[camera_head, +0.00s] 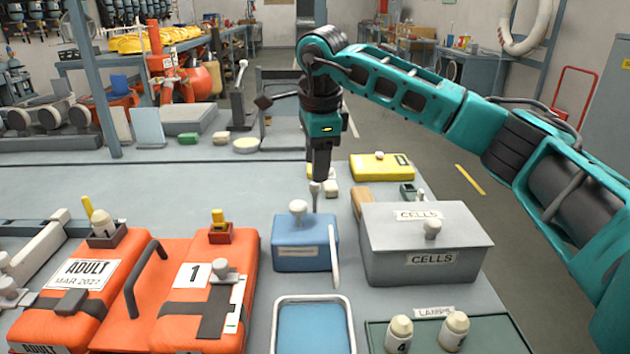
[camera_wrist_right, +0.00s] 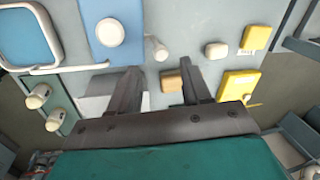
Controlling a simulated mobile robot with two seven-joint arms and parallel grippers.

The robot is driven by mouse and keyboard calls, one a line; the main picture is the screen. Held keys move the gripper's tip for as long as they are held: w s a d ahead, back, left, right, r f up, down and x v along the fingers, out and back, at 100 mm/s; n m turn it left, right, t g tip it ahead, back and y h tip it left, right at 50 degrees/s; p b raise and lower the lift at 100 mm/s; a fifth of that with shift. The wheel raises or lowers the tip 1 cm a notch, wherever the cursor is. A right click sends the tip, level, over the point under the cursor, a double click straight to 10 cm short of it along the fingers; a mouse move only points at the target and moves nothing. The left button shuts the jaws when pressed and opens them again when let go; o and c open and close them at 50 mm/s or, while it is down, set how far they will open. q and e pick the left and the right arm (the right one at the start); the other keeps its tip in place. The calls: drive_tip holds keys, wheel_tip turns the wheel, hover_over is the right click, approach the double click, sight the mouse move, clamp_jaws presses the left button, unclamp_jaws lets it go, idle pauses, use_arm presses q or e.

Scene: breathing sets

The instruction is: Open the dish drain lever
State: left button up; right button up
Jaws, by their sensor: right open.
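The blue dish (camera_head: 312,330) with a pale rim is at the bottom middle of the head view, and at the upper left of the right wrist view (camera_wrist_right: 28,38). A thin white bar (camera_head: 334,258) by its far right corner appears to be the drain lever; it also shows in the right wrist view (camera_wrist_right: 75,68). My right gripper (camera_head: 321,178) points down beyond the blue box, apart from the bar. Its two fingers are spread with nothing between them in the right wrist view (camera_wrist_right: 160,76). My left gripper is not in view.
The blue box (camera_head: 303,257) and the grey CELLS box (camera_head: 425,265) stand on either side of the bar. Orange packs (camera_head: 175,280) lie left.

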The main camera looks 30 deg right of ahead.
sight(315, 185)
drive_tip(key=f, duration=0.2)
drive_tip(key=w+f, duration=0.1)
drive_tip(key=f, duration=0.1)
drive_tip(key=shift+d+f, duration=0.1)
drive_tip(key=shift+f, duration=0.25)
clamp_jaws()
idle(0.4)
